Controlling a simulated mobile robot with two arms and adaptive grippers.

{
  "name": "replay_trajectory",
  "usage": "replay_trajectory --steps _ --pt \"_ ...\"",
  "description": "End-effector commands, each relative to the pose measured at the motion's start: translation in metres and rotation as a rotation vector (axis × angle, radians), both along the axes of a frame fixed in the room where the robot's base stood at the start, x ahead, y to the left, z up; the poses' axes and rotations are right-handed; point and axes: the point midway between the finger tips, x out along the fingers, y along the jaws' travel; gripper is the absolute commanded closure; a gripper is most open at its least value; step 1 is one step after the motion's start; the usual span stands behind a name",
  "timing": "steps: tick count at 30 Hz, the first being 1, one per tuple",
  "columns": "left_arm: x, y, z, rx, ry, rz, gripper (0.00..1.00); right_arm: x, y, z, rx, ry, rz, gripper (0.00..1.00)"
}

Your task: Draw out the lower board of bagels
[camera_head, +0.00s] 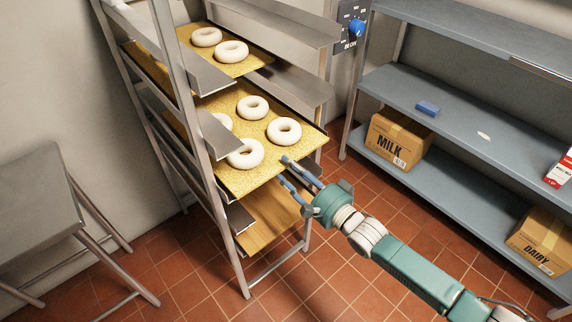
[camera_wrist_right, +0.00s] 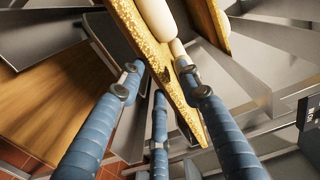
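The lower board of bagels (camera_head: 268,165) is a speckled golden board in the metal rack, with several pale bagels (camera_head: 284,131) on it. Its front part sticks out of the rack. My right gripper (camera_head: 289,170) is at its front edge, with fingers above and below it. In the right wrist view the board (camera_wrist_right: 158,48) appears edge-on between the spread blue fingers (camera_wrist_right: 162,84). The fingers look apart, with a gap beside the board; firm contact is not visible. My left gripper is not in view.
An upper board (camera_head: 252,64) with two bagels sits above. A bare wooden board (camera_head: 270,213) lies below. Grey shelving (camera_head: 455,115) with boxes stands at right, a metal table (camera_head: 38,200) at left. Tiled floor (camera_head: 335,240) is clear before the rack.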

Motion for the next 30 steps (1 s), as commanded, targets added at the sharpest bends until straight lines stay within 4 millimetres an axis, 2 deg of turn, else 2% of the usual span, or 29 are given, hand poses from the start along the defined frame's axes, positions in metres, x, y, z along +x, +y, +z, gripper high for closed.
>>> replay_trajectory --steps 18,30 --pt "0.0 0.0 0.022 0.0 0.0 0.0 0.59 -0.036 -0.032 0.0 -0.001 0.002 -0.001 0.66" --pt "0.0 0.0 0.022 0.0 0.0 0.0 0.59 -0.037 -0.033 0.0 0.0 0.0 0.0 0.66"
